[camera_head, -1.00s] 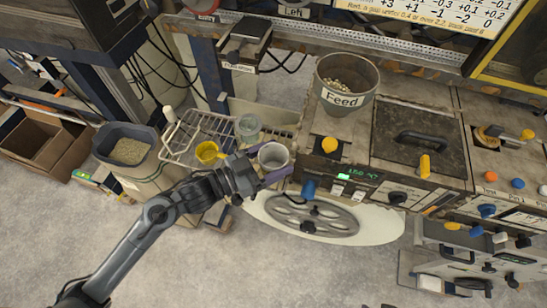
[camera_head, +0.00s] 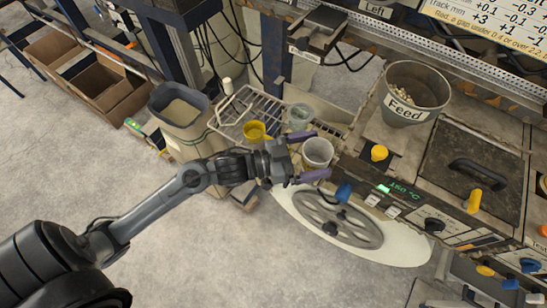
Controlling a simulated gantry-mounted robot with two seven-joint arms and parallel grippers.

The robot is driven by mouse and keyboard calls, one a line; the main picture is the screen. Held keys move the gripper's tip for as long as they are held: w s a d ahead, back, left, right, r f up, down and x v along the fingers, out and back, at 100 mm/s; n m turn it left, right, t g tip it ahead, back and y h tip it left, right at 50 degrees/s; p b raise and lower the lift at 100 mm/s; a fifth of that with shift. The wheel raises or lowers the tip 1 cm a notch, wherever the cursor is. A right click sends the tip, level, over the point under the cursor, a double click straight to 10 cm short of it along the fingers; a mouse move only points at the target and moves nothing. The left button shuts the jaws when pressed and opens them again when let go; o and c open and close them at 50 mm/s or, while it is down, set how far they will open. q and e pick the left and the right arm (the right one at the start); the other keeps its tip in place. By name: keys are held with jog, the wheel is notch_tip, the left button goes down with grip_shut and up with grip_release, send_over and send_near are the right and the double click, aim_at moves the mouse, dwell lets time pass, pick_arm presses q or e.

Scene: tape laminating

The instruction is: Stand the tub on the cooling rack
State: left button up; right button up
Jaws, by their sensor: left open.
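A pale grey-white tub (camera_head: 317,151) stands upright at the right of the wire cooling rack (camera_head: 228,132). I cannot tell what it rests on. My left gripper (camera_head: 315,157) is open, with its purple fingers on either side of the tub, one above and one below it in the picture. I cannot tell whether the fingers touch it. A yellow cup (camera_head: 254,131) and a clear greenish cup (camera_head: 299,115) stand on or over the rack. My right gripper is not in view.
A grey bin of granules (camera_head: 181,112) stands left of the rack. A feed hopper (camera_head: 412,95) and a machine with knobs stand to the right. A spoked handwheel (camera_head: 337,218) lies below the tub in the picture. Cardboard boxes (camera_head: 95,80) sit far left.

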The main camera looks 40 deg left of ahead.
pick_arm(q)
jog(key=p+v, duration=0.1)
jog(key=v, duration=0.9)
jog(key=shift+s+a, duration=0.2)
jog(key=shift+s, duration=0.15)
